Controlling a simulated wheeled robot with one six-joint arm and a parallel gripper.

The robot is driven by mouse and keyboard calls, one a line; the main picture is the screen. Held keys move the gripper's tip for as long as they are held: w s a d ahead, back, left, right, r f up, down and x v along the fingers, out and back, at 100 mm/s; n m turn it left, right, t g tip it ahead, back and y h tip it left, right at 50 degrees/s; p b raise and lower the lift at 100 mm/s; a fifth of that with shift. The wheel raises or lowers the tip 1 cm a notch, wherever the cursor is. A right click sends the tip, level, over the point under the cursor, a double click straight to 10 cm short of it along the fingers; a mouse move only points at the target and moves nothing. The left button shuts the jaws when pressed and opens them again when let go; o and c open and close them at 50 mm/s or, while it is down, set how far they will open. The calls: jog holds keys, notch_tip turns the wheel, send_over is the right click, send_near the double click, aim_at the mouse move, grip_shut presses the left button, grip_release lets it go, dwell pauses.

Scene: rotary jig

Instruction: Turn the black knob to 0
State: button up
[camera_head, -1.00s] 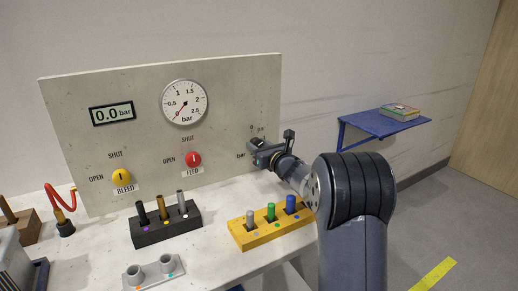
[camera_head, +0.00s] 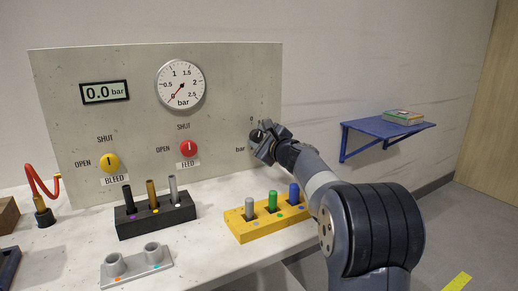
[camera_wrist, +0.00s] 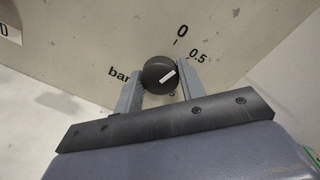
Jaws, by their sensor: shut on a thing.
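The black knob (camera_wrist: 157,68) sits on the grey panel at its right side, with a white pointer mark on its face. In the wrist view the mark points up and right, towards the 0.5 label (camera_wrist: 197,57). The 0 label (camera_wrist: 181,30) is further up and left of 0.5. My gripper (camera_wrist: 160,78) is shut on the knob, one finger on each side of it. In the head view my gripper (camera_head: 261,140) is at the panel's right edge and mostly hides the knob (camera_head: 254,135). Labels below the knob are partly hidden.
The panel (camera_head: 225,90) also carries a gauge (camera_head: 180,86), a 0.0 bar display (camera_head: 105,92), a yellow knob (camera_head: 110,162) and a red knob (camera_head: 189,148). A yellow block (camera_head: 262,229) with pegs stands below my arm. A blue shelf (camera_head: 380,136) is at the right.

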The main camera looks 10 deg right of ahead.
jog(key=shift+f+n+b, duration=0.1)
jog(key=shift+n+b, duration=1.1)
jog(key=shift+n, duration=0.2)
jog(key=o, duration=1)
jog(key=b+v, duration=0.1)
jog(key=v, duration=0.6)
jog(key=shift+s, duration=0.3)
jog(key=shift+w, duration=0.1)
